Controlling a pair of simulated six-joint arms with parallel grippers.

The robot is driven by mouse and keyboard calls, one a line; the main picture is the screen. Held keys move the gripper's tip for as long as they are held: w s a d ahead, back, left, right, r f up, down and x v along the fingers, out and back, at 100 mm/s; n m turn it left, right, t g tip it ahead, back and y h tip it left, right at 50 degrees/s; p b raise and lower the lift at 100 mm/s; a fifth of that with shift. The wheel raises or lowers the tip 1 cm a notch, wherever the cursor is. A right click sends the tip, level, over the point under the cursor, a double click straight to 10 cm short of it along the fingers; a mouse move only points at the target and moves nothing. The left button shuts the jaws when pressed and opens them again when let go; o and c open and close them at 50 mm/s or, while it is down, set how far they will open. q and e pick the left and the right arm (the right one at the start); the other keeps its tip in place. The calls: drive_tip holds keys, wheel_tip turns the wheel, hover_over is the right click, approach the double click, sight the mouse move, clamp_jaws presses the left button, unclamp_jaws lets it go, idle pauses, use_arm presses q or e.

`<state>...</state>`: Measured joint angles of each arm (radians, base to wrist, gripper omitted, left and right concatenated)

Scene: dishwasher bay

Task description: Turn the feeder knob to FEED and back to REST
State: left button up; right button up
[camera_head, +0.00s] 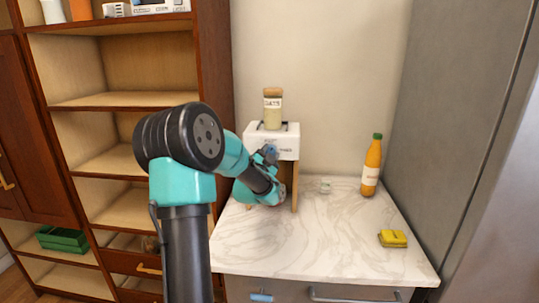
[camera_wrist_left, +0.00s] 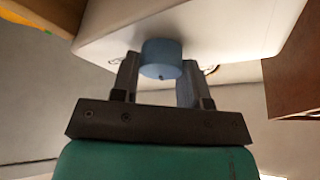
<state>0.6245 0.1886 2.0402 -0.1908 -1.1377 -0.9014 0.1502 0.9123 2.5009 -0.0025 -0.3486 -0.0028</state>
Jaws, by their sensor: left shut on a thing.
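The feeder (camera_head: 270,142) is a white box on wooden legs on the marble counter, with a jar labelled OATS (camera_head: 272,110) on top. Its blue knob (camera_wrist_left: 161,57) is on the white face in the left wrist view, with a small dark mark at its edge. My left gripper (camera_head: 268,153) is at the feeder's front and shut on the knob, one finger on each side; the gripper also shows in the left wrist view (camera_wrist_left: 157,68). The FEED and REST labels cannot be read, so the knob's setting is unclear. My right gripper is out of view.
An orange bottle (camera_head: 371,170) with a green cap stands at the counter's right. Wooden shelves (camera_head: 115,98) are at left, and a grey panel (camera_head: 450,130) is at right. The counter's front middle is clear.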

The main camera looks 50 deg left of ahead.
use_arm(q)
drive_tip(key=m+h, duration=0.1)
drive_tip(key=m, duration=0.2)
drive_tip(key=m+h, duration=0.2)
drive_tip(key=m, duration=0.2)
drive_tip(key=shift+m+g, duration=0.3)
drive_tip(key=m+g, duration=0.1)
drive_tip(key=m, duration=0.2)
drive_tip(key=m+g+h, duration=0.1)
drive_tip(key=m, duration=0.2)
drive_tip(key=shift+r, duration=0.15)
drive_tip(key=o, duration=0.9)
drive_tip(key=shift+o, duration=0.2)
drive_tip(key=v, duration=1.7)
drive_tip(key=shift+s+r, duration=0.25)
drive_tip(key=shift+r, duration=0.1)
